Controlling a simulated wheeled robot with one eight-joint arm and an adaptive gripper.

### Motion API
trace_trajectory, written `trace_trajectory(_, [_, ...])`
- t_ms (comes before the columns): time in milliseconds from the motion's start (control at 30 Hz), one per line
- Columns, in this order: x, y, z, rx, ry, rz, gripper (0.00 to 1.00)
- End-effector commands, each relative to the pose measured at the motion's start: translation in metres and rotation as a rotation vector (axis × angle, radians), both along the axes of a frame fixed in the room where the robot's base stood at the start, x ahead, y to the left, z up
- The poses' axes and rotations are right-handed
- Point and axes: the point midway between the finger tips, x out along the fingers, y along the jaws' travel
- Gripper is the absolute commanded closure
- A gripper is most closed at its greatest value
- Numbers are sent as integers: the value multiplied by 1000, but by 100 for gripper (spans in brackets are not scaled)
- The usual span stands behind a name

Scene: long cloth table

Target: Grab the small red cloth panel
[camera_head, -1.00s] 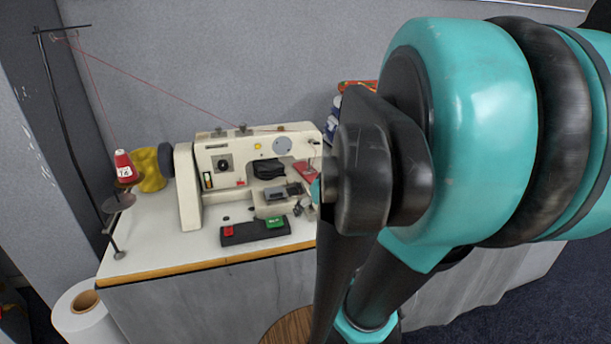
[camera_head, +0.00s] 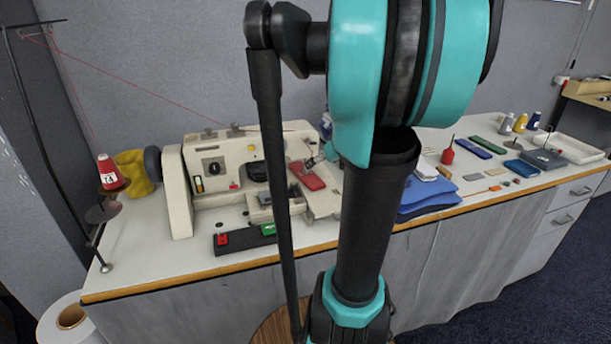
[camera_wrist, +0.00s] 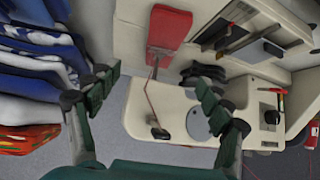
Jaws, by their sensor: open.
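The small red cloth panel (camera_head: 306,176) lies on the pale bed of the sewing machine (camera_head: 235,163) at its right end in the head view. In the wrist view the red panel (camera_wrist: 170,26) is at the top middle, ahead of the fingertips. A thin wire-like machine part hangs just below it in that picture. My gripper (camera_wrist: 153,80) is open and empty, with one finger on each side and the panel apart from both. In the head view my gripper is hidden behind my arm.
Folded blue cloths (camera_head: 428,190) lie right of the machine; a folded stack (camera_wrist: 35,70) is close to my left finger in the wrist view. A black switch box (camera_head: 240,238) sits in front. Small tools and bottles cover the table's right part.

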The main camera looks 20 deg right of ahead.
Motion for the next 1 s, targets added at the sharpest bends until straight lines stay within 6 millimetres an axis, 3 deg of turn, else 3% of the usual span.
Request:
trace_trajectory(400, [38,7,-38,0,0,1,21])
trace_trajectory(1000, [71,17,-70,0,1,1,21])
